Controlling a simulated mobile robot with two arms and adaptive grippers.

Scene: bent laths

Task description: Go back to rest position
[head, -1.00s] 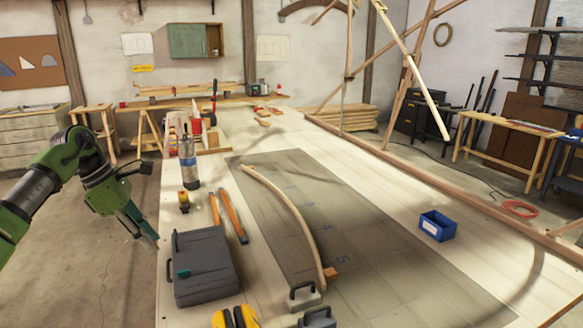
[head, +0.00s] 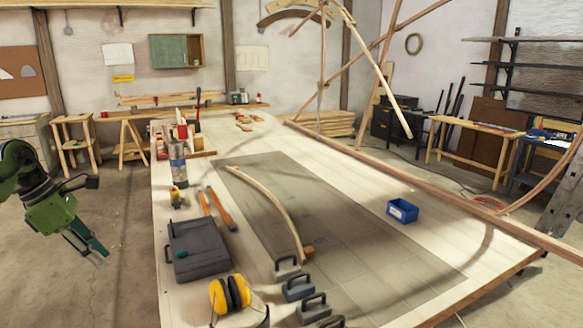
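My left gripper (head: 90,244) hangs at the left side of the head view, over the floor and clear of the table's left edge. Its fingers point down and to the right. They look close together, but I cannot tell whether they are shut, and no object shows in them. My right gripper is out of view. A bent lath (head: 268,203) lies curved on the grey mat (head: 350,265) on the table, its near end by a small orange-brown block (head: 308,252).
The long table (head: 165,225) carries a grey case (head: 196,248), yellow earmuffs (head: 230,294), clamp-like weights (head: 298,287), orange-handled tools (head: 218,208), a gas bottle (head: 178,165) and a blue bin (head: 402,211). A wooden frame (head: 375,85) rises at the back right. Floor at left is clear.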

